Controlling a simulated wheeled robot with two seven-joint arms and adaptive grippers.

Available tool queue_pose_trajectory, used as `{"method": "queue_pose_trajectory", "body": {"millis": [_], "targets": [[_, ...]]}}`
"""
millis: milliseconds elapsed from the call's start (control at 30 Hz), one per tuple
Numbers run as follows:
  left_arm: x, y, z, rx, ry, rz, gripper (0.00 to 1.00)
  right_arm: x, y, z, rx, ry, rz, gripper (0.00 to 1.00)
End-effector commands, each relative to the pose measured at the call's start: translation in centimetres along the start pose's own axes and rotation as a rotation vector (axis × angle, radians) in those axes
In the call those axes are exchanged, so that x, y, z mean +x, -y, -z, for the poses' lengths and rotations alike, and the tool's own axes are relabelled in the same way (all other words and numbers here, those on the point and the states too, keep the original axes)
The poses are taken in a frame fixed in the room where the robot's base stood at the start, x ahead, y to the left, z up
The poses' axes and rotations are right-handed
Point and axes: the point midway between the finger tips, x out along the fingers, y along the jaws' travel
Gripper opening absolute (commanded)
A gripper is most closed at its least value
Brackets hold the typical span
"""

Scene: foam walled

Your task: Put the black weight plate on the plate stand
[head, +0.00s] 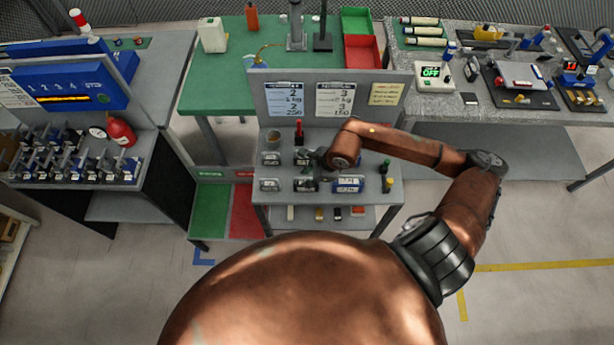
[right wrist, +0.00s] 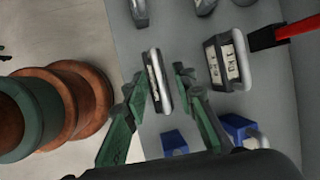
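Small dark labelled weights stand on the grey bench (head: 385,207). One dark, pale-rimmed weight (right wrist: 158,82) lies between my right gripper's fingers in the right wrist view; it seems to be the front-row one (head: 305,184) in the head view. I cannot tell for certain which is the task's black plate. My right gripper (right wrist: 161,84) has its green-padded fingers spread, with narrow gaps beside that weight. In the head view, my right gripper (head: 318,164) is low over the bench, partly hidden by my arm. A blue labelled block (head: 347,184), possibly the stand, is to its right. My left gripper is out of view.
A black weight marked 1 kg (right wrist: 228,62) stands close beside the right finger. A red-handled tool (head: 299,130) stands behind, before an upright board (head: 383,115) with sheets. More weights (head: 270,185) are at the left.

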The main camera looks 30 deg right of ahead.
Motion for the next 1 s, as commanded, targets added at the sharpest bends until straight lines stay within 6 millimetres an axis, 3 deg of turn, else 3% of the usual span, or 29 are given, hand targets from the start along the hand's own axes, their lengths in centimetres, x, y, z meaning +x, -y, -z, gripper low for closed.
{"method": "queue_pose_trajectory", "body": {"millis": [367,800,1000], "targets": [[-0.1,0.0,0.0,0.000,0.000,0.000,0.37,-1.0,0.1,0.0,-0.001,-0.001,0.002,0.25],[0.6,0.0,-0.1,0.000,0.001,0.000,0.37,-9.6,0.1,0.1,-0.002,-0.004,0.002,0.25],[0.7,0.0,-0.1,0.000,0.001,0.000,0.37,-11.8,0.0,0.0,0.000,-0.001,0.000,0.25]]}}
